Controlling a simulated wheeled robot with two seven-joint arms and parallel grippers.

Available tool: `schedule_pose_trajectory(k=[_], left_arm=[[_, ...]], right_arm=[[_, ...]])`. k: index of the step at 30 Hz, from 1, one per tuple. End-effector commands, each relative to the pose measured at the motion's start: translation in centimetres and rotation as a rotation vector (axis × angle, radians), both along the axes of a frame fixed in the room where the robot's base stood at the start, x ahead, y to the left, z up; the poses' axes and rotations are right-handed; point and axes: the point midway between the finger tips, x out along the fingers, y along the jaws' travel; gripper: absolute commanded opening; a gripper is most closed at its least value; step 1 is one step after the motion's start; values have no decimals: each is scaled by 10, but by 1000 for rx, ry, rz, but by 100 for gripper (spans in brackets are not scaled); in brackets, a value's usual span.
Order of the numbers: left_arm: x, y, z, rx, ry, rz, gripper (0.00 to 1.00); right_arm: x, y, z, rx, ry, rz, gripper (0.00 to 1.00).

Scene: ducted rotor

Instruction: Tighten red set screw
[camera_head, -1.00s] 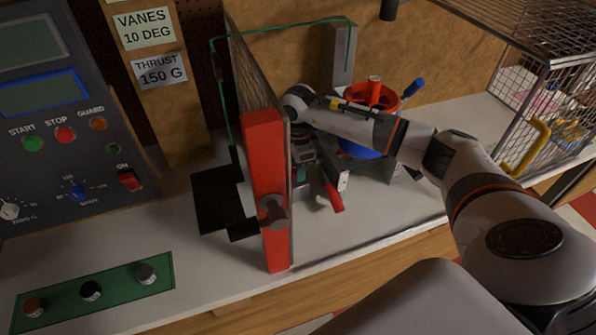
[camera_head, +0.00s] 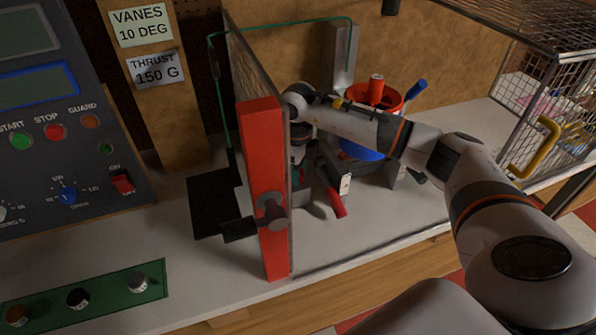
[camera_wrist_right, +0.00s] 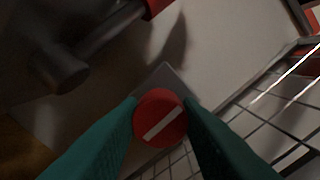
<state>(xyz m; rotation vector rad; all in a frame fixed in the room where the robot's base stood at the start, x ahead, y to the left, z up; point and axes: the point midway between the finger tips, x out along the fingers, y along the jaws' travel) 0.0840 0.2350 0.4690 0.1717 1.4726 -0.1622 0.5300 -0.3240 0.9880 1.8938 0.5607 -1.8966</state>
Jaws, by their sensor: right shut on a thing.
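The red set screw (camera_wrist_right: 160,118) shows in the right wrist view as a round red head with a white line slanting up to the right. The teal fingers of my right gripper (camera_wrist_right: 162,108) are shut on it, one on each side. A grey block edge shows just behind the screw. In the head view my right gripper (camera_head: 299,156) is behind the red-edged mesh guard (camera_head: 264,185), low beside the rotor rig. Its fingertips and the screw cannot be made out there. My left gripper is in neither view.
A red-handled lever (camera_head: 337,201) sticks out close to my right gripper. A red tool cup (camera_head: 387,97) stands behind my right forearm. A wire cage (camera_head: 535,110) stands at right, a control panel (camera_head: 65,130) at left.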

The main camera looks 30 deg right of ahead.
Motion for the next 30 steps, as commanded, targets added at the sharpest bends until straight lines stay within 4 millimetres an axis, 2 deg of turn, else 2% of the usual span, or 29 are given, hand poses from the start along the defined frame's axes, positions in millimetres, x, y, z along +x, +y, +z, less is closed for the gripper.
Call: schedule_pose_trajectory(k=[18,19,22,23,30], left_arm=[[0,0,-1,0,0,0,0],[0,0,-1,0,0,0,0],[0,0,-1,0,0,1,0],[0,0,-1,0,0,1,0],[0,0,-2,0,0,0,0]], right_arm=[[1,-1,2,-1,-4,-44,9],[1,-1,2,0,-5,-44,35],[1,-1,2,0,-4,-43,51],[1,-1,1,0,-4,-43,53],[0,0,1,0,-2,-41,53]])
